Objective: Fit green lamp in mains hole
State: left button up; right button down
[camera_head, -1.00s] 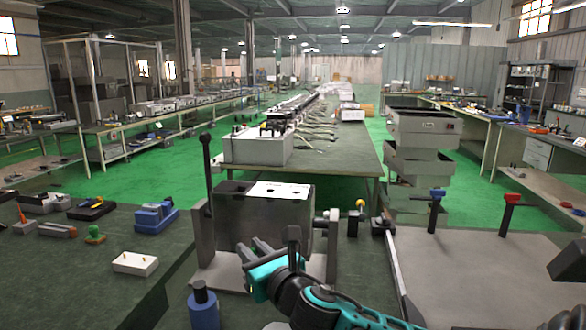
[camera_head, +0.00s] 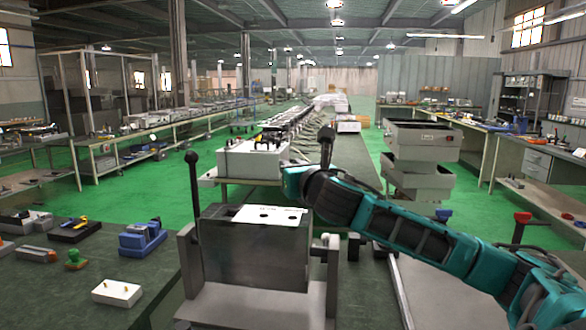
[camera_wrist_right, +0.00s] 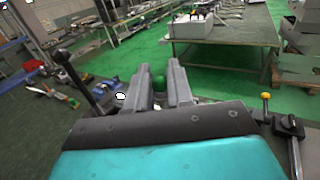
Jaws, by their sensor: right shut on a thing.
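My right gripper (camera_head: 298,182) is above and behind the top of the grey box in the head view; its fingers are hidden there behind its own teal body. In the right wrist view its two grey fingers (camera_wrist_right: 160,68) are shut on a small green lamp (camera_wrist_right: 159,83), of which only a round green part shows. The grey box (camera_head: 257,252) carries a white top panel (camera_head: 268,214) with dark holes. The lamp is apart from the panel in the head view. The mains hole's label is too small to read. My left gripper is not in view.
A lever with a black knob (camera_head: 191,158) stands at the box's left. The left bench holds a white block (camera_head: 116,292), a green-knobbed item (camera_head: 76,258) and a blue device (camera_head: 142,238). A red-topped clamp (camera_head: 522,218) stands at the right. My right arm crosses the right side.

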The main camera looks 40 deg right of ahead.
notch_tip(320, 180, down, 6)
jog(key=b, duration=0.4)
jog(key=shift+r, duration=0.1)
dwell(0.6)
jog(key=shift+p, duration=1.05)
dwell(1.0)
jog(key=shift+f+b, duration=0.35)
jog(key=shift+f, duration=0.15)
jog(key=shift+f+b, duration=0.75)
jog(key=shift+f, duration=0.6)
jog(key=c, duration=0.9)
grip_release()
jog(key=shift+s, duration=0.1)
